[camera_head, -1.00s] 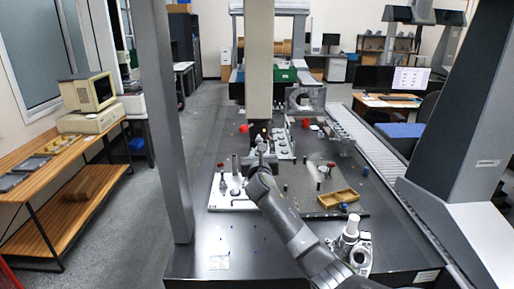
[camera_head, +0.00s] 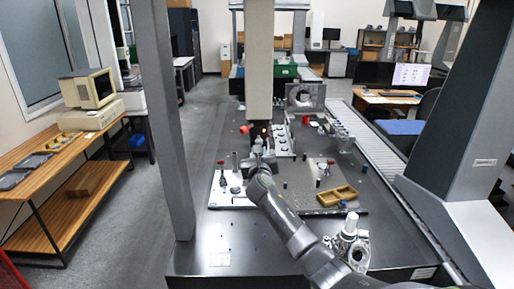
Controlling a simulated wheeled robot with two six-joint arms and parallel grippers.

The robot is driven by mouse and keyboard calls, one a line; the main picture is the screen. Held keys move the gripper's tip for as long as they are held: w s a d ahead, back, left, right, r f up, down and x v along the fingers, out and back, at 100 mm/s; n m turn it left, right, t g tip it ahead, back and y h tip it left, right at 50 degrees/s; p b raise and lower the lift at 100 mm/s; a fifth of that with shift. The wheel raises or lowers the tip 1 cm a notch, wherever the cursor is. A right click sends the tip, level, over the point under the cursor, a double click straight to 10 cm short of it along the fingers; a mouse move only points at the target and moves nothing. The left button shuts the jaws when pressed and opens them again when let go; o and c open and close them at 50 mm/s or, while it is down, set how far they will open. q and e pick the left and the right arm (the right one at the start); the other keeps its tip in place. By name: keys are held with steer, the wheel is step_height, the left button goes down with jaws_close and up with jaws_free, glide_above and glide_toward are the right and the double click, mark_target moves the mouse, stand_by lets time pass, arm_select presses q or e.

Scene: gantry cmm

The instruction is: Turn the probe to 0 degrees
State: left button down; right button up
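The probe head hangs at the lower end of the beige vertical column (camera_head: 259,70) of the measuring machine. The probe (camera_head: 258,140) is small and partly hidden behind a gripper, so its angle cannot be read. One grey arm comes in from the lower right, and its gripper (camera_head: 260,158) is at the probe, over the dark granite table. I take it as my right gripper. Its fingers are too small and overlapped to tell whether they are open or shut, or whether they touch the probe. My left gripper is not in view.
A light fixture plate (camera_head: 228,192) with upright pins lies left of the gripper. A yellow wooden tray (camera_head: 337,195) lies to the right. A white-topped metal part (camera_head: 349,236) stands at the front right. A grey post (camera_head: 162,120) rises on the left.

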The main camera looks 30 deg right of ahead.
steer(key=n+p, duration=0.1)
steer(key=n, duration=0.1)
steer(key=shift+n+p, duration=0.35)
steer(key=shift+n, duration=0.05)
steer(key=o, duration=0.6)
steer(key=shift+o, duration=0.2)
steer(key=v, duration=0.7)
steer(key=shift+f, duration=0.1)
stand_by(0.4)
